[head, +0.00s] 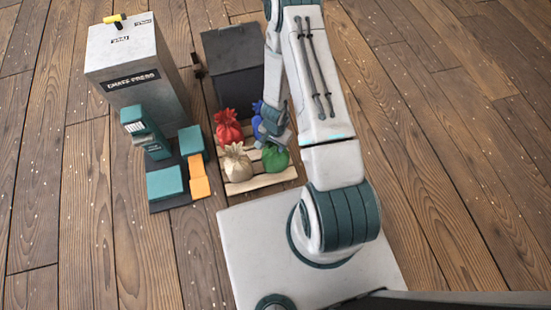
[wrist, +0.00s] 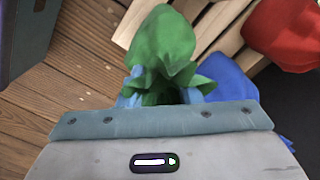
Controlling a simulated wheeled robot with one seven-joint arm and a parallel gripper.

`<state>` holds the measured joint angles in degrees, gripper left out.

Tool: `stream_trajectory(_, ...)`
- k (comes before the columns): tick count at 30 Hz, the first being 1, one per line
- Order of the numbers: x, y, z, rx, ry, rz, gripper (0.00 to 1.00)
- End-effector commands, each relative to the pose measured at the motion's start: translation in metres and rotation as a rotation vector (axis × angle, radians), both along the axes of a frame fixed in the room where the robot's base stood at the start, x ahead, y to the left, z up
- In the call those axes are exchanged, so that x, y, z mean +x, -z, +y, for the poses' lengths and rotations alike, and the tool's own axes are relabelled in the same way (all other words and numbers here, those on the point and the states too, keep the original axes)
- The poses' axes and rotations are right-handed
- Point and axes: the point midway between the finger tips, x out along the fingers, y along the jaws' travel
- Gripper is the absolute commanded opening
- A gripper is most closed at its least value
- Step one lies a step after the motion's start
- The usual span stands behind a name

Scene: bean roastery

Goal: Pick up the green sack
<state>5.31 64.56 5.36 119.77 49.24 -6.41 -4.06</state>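The green sack (head: 275,159) sits at the front right of a wooden pallet (head: 262,182) in the head view. My gripper (head: 270,138) is right at the sack's top, pointing down. In the wrist view the green sack (wrist: 163,42) has its frilled neck between my light-blue fingers (wrist: 168,92), which stand apart on either side of it. Part of the frill overlaps the right finger. I cannot tell whether the fingers press on the neck.
A red sack (head: 228,127), a cream sack (head: 237,163) and a partly hidden blue sack (head: 257,122) crowd the pallet. A dark box (head: 235,65) stands behind. A grey cabinet (head: 138,70) and a teal machine (head: 146,135) stand left. Wooden floor at right is clear.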

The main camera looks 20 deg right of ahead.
Motion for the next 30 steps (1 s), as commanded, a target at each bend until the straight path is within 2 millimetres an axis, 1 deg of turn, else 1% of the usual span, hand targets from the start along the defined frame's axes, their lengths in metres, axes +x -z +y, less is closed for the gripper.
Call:
stream_trajectory(1, -0.0001, -0.0001, -0.0001, 0.000, 0.000, 0.000, 0.15)
stream_trajectory(3, -0.0001, -0.0001, -0.0001, 0.000, 0.000, 0.000, 0.00)
stream_trajectory(30, -0.0004, -0.0003, -0.0004, -0.001, 0.000, 0.001, 0.00)
